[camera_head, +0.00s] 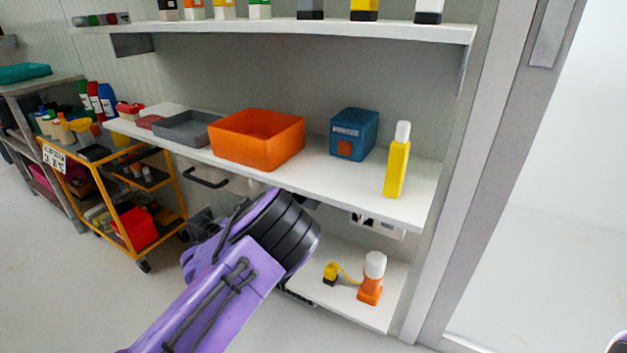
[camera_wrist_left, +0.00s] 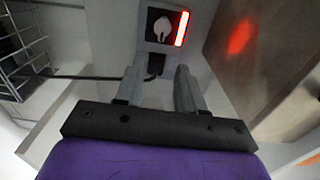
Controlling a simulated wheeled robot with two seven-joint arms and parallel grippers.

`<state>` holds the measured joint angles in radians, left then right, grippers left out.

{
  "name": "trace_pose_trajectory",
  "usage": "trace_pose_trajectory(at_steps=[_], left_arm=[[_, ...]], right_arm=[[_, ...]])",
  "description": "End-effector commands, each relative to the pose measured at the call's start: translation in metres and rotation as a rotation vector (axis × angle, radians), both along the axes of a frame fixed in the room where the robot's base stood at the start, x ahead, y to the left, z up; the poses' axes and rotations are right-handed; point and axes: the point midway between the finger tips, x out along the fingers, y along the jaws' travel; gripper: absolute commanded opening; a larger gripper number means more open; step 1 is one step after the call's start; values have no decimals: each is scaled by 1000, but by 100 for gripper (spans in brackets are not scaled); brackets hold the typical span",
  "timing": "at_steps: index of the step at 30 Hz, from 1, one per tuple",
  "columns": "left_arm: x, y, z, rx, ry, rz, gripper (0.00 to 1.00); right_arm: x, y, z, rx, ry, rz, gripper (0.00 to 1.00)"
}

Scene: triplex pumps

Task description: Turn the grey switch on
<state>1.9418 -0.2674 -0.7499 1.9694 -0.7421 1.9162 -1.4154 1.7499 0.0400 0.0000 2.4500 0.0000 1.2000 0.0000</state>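A pale grey rotary knob, seemingly the grey switch (camera_wrist_left: 162,28), sits in a dark square on a light wall panel, at the top middle of the left wrist view. A red lit strip (camera_wrist_left: 181,29) glows just right of it. My left gripper (camera_wrist_left: 158,76) is open and empty, its two grey fingers apart and pointing toward the panel, with the knob beyond their tips. No contact with the knob shows. In the head view my purple left arm reaches under the middle shelf and hides its fingers and the knob. My right gripper is not in view.
A black plug and cable (camera_wrist_left: 154,66) sit below the knob. A wire basket (camera_wrist_left: 22,50) is at left. The middle shelf (camera_head: 345,178) holds an orange bin (camera_head: 257,140), blue box (camera_head: 354,134) and yellow bottle (camera_head: 397,165). A lower shelf (camera_head: 345,302) holds an orange-and-white bottle (camera_head: 372,278).

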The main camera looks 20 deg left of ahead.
Motion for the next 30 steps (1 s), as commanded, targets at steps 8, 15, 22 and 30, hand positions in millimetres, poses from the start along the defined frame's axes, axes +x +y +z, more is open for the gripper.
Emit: trace_pose_trajectory(at_steps=[8,15,22,30], left_arm=[[-4,10,-10,-208,57,58,38],[-129,19,-161,-1073,277,663,38],[-261,-36,-246,-1479,379,1163,38],[-368,-114,-270,-1610,537,1500,38]], right_arm=[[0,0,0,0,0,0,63],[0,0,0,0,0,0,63],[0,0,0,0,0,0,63],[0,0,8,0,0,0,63]])
